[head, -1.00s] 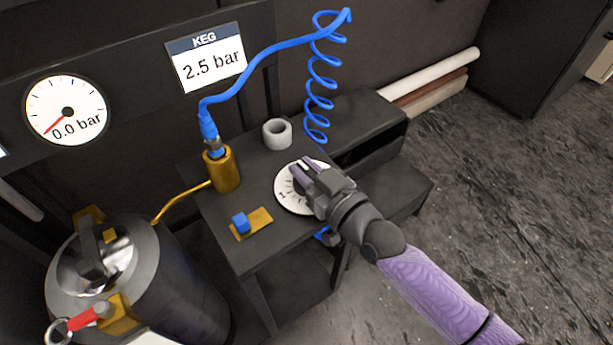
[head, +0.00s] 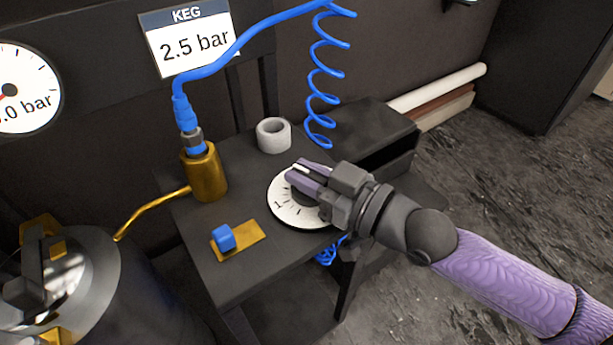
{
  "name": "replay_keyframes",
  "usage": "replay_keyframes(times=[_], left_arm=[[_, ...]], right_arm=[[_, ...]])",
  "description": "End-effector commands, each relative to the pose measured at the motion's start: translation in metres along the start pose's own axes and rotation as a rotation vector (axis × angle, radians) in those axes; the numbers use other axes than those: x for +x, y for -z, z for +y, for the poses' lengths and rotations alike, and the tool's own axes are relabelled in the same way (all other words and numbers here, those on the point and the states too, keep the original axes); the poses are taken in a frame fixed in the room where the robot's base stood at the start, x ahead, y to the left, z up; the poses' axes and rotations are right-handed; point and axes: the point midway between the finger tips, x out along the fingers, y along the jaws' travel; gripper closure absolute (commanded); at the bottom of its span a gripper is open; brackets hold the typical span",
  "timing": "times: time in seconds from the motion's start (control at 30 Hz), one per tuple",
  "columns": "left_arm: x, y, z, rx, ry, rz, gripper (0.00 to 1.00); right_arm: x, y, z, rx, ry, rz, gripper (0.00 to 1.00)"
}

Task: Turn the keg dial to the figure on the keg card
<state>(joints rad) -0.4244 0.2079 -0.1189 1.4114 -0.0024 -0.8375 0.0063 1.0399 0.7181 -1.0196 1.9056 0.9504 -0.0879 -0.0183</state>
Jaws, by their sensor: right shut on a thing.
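The keg dial (head: 287,211) is a white disc with black marks and a dark knob, lying on the dark bench. My right gripper (head: 302,172) is shut on the dial's knob and hides much of the knob and the dial's right side. The figure 1 shows on the near left of the scale; other figures are hidden or too small to read. The keg card (head: 193,42) on the back panel reads KEG, 2.5 bar. The gauge (head: 32,88) is cut by the left edge and ends in ".0 bar". My left gripper is not in view.
A blue hose (head: 262,40) runs from the brass fitting (head: 205,172) to a hanging coil. A blue switch on a brass plate (head: 246,250), a grey tape roll (head: 274,135) and the metal keg (head: 95,265) stand near. The bench (head: 225,283) is bare at its front.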

Motion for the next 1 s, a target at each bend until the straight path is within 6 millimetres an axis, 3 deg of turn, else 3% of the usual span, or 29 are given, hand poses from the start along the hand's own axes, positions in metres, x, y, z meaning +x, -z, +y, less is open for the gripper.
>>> replay_keyframes(times=[0.47, 0.5, 0.67, 1.0], left_arm=[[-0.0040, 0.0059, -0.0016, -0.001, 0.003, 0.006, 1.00], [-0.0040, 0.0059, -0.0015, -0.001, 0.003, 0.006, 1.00], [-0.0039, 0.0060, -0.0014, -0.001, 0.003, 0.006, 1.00], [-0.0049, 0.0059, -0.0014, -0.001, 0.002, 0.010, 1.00]], right_arm=[[0.0001, 0.0000, -0.0001, 0.001, 0.006, 0.000, 1.00], [0.0001, 0.0001, -0.0001, 0.001, 0.006, 0.000, 0.76], [0.0001, 0.0002, 0.0000, 0.001, 0.005, 0.000, 0.43], [-0.0047, 0.0011, 0.0003, -0.002, 0.005, 0.000, 0.43]])
